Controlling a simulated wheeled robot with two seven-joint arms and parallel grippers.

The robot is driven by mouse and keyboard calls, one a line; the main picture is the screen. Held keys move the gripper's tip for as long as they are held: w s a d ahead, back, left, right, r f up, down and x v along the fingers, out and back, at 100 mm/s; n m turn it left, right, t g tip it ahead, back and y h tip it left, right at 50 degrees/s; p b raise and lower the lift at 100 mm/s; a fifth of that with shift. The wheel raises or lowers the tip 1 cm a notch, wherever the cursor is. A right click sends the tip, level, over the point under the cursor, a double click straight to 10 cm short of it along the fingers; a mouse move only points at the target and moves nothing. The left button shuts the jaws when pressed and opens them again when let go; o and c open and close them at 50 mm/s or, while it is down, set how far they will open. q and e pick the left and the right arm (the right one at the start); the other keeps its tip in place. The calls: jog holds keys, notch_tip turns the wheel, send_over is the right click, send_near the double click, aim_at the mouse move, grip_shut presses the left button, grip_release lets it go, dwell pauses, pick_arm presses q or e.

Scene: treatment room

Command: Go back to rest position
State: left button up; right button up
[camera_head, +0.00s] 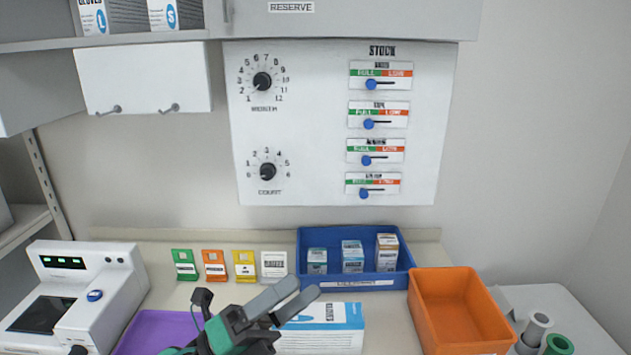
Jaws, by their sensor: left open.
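My left gripper (300,289) is above the counter near the bottom middle, with its two grey fingers pointing up and to the right. The fingers are apart with nothing between them. The gripper is in front of a white and blue box (335,318) and hides part of it; whether it touches the box cannot be told. My right gripper is not in view.
A purple tray (140,335) and a white device (100,300) are on the left. A blue bin (350,284) with small boxes stands behind, and an orange bin (460,310) on the right. Coloured cards line the back; a dial panel (320,130) hangs above.

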pick_arm(q)
jog(key=w+a+f+n+t+y, duration=0.35)
jog(key=a+n+t+y, duration=0.2)
jog(key=n+y, duration=0.4)
jog(key=w+a+f+n+t+y, duration=0.3)
jog(key=a+f+n+t+y, duration=0.25)
jog(key=n, duration=0.75)
jog(key=s+a+f+n+g+y, duration=0.2)
jog(key=a+f+n+g+y, duration=0.15)
jog(key=f, duration=0.35)
jog(key=s+a+f+n+g+y, duration=0.25)
jog(key=a+f+n+y, duration=0.2)
jog(key=f, duration=0.35)
jog(key=s+f+n+g, duration=0.2)
jog(key=s+f+g, duration=0.4)
jog(key=s, duration=0.4)
jog(key=s+f+n+g, duration=0.3)
jog(key=s+f+g, duration=0.1)
jog(key=s+f, duration=0.5)
notch_tip(320, 180, down, 31)
jog(key=s+g, duration=0.1)
jog(key=g, duration=0.1)
jog(key=s+a+f, duration=0.2)
jog(key=s+f, duration=0.7)
jog(key=s+a+f, duration=0.2)
jog(key=s+f, duration=0.7)
jog(key=shift+s+f+g, duration=0.25)
jog(key=shift+s+g, duration=0.1)
jog(key=shift+g, duration=0.05)
